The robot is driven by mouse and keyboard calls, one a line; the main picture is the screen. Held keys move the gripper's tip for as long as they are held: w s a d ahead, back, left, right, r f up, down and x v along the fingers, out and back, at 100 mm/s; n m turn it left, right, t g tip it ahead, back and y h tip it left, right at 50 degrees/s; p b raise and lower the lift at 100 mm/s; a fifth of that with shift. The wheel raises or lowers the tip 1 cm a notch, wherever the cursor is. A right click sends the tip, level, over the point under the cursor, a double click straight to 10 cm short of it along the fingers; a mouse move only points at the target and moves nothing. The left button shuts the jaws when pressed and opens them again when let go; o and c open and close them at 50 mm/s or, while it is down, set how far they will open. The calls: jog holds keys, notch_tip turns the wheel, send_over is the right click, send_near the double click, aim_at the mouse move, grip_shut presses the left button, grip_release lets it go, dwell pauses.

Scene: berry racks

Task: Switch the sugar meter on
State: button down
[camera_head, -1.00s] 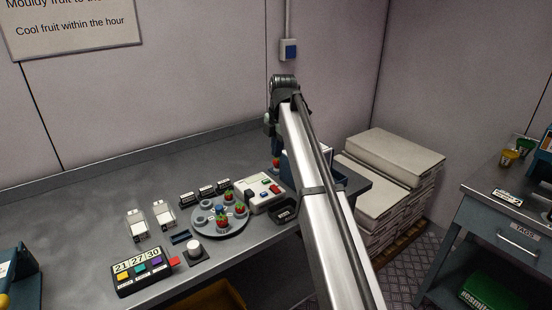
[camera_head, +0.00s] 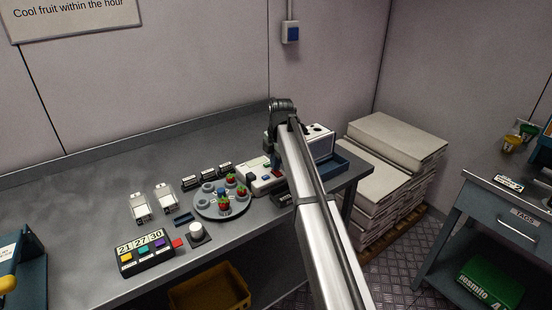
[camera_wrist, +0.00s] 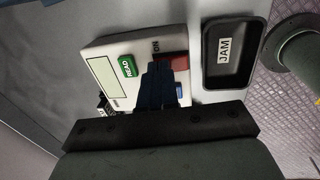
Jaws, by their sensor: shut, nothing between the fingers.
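The sugar meter (camera_wrist: 110,62) is a pale box with a blank screen, a green READ button (camera_wrist: 127,67), a red switch (camera_wrist: 174,61) beside the word ON, and a blue button (camera_wrist: 180,90). It also shows in the head view (camera_head: 260,184), partly behind my arm. My gripper (camera_wrist: 163,66) is shut and empty. Its dark blue fingers are over the meter, with their tips beside the red switch and covering part of the face. I cannot tell whether they touch the switch. In the head view my arm hides the fingertips.
A black JAM tray (camera_wrist: 232,74) sits right beside the meter. In the head view, a round grey plate (camera_head: 212,211) with berries stands left of the meter, and a white box (camera_head: 319,140) stands behind my arm.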

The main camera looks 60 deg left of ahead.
jog(key=shift+f, duration=0.1)
jog(key=shift+a+f, duration=0.1)
jog(key=shift+f, duration=0.1)
jog(key=shift+d, duration=0.25)
jog(key=shift+d+r, duration=0.15)
jog(key=shift+d, duration=0.45)
jog(key=shift+r, duration=0.1)
notch_tip(320, 180, up, 14)
jog(key=d, duration=0.2)
dwell(0.7)
